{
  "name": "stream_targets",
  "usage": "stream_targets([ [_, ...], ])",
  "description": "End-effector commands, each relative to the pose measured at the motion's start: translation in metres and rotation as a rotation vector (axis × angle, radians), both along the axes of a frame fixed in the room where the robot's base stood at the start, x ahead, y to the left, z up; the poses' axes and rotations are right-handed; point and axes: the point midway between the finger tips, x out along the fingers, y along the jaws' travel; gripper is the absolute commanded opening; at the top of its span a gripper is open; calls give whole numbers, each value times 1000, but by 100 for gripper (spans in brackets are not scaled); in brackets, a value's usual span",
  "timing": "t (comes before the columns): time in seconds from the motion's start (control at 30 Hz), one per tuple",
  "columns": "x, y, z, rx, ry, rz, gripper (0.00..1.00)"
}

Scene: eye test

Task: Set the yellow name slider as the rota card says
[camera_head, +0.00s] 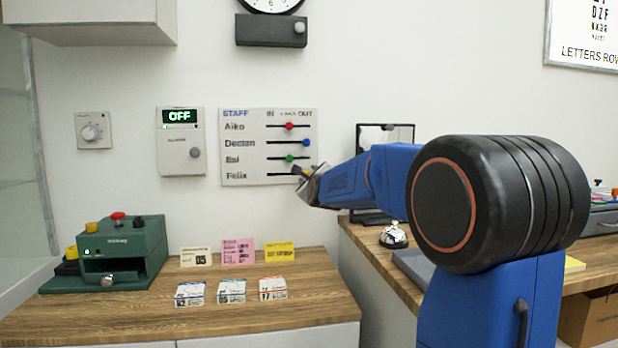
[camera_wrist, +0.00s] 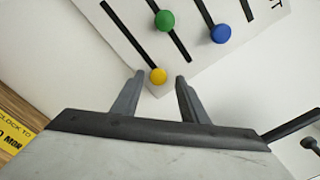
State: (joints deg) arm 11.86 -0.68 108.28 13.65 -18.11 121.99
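The staff board (camera_head: 240,168) hangs on the wall with rows Aiko, Declan, Esi and Felix and a slot in each; IN is at left, OUT at right. In the wrist view the yellow slider (camera_wrist: 158,76) is at or near the OUT end of its slot. My gripper (camera_wrist: 159,78) is open, its fingers on either side of the yellow knob with gaps showing; depth is unclear. In the head view my gripper (camera_head: 301,176) covers the right part of Felix's row. Several cards lie on the counter, including a pink card (camera_head: 238,251); their text is too small to identify the rota card.
The green slider (camera_wrist: 165,20) and blue slider (camera_wrist: 221,33) are close by; the red slider (camera_head: 289,126) is in the top row. A display box (camera_head: 181,155) reads OFF. A green machine (camera_head: 140,250) stands at left and a bell (camera_head: 393,237) at right.

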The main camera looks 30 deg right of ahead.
Motion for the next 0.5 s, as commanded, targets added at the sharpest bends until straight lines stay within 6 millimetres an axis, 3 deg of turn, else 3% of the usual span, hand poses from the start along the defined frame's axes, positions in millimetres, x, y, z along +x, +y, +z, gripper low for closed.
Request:
stream_targets([
  [0.5,-80,22,0,0,-1,-1,40],
])
